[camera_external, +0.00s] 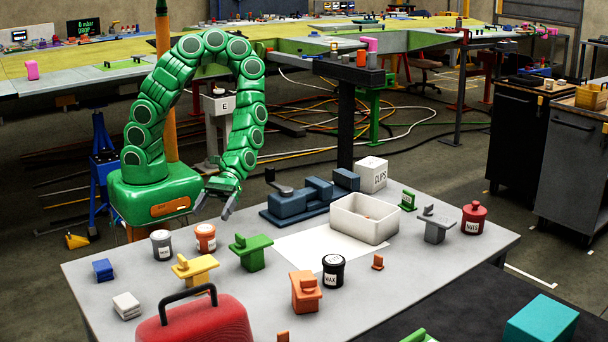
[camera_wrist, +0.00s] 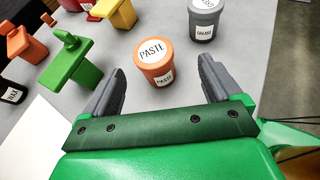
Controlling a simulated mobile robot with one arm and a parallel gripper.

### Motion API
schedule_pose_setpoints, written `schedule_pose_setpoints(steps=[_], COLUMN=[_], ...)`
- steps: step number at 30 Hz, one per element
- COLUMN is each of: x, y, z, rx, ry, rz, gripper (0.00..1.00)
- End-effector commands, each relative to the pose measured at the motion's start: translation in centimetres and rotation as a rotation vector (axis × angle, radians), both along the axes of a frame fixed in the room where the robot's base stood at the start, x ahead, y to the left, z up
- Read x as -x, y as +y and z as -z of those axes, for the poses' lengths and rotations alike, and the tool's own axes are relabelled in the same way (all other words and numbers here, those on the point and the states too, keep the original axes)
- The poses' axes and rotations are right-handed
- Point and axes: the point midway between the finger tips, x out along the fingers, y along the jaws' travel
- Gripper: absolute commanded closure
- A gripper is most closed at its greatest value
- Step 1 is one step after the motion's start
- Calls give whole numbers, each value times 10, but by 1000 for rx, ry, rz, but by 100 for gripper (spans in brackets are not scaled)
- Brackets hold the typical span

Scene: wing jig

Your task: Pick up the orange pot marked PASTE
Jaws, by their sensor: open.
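The orange pot marked PASTE (camera_external: 205,238) stands upright on the grey table, at its left back part. In the wrist view the pot (camera_wrist: 155,62) shows its white lid label and side label, ahead of my gripper and between the lines of its two fingers. My gripper (camera_external: 216,198) is above the table, a little above and right of the pot in the external view. Its grey fingers (camera_wrist: 163,90) are spread apart with nothing between them. The pot appears apart from both fingers.
A grey GREASE pot (camera_external: 162,245) stands close beside the PASTE pot. A yellow block tool (camera_external: 195,268) and a green one (camera_external: 251,252) are near it. A black WAX pot (camera_external: 333,270), white bin (camera_external: 364,219) and red toolbox (camera_external: 195,322) stand farther off. White paper (camera_external: 300,250) lies mid-table.

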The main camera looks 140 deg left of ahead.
Motion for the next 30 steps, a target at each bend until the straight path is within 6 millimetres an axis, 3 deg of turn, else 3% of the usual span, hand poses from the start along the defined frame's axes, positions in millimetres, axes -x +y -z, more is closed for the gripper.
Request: schedule_pose_setpoints(steps=[8, 30], x=[-4, -35], y=[5, -39], z=[10, 27], rx=[30, 28], ry=[31, 30], rz=[-53, -48], gripper=[8, 8])
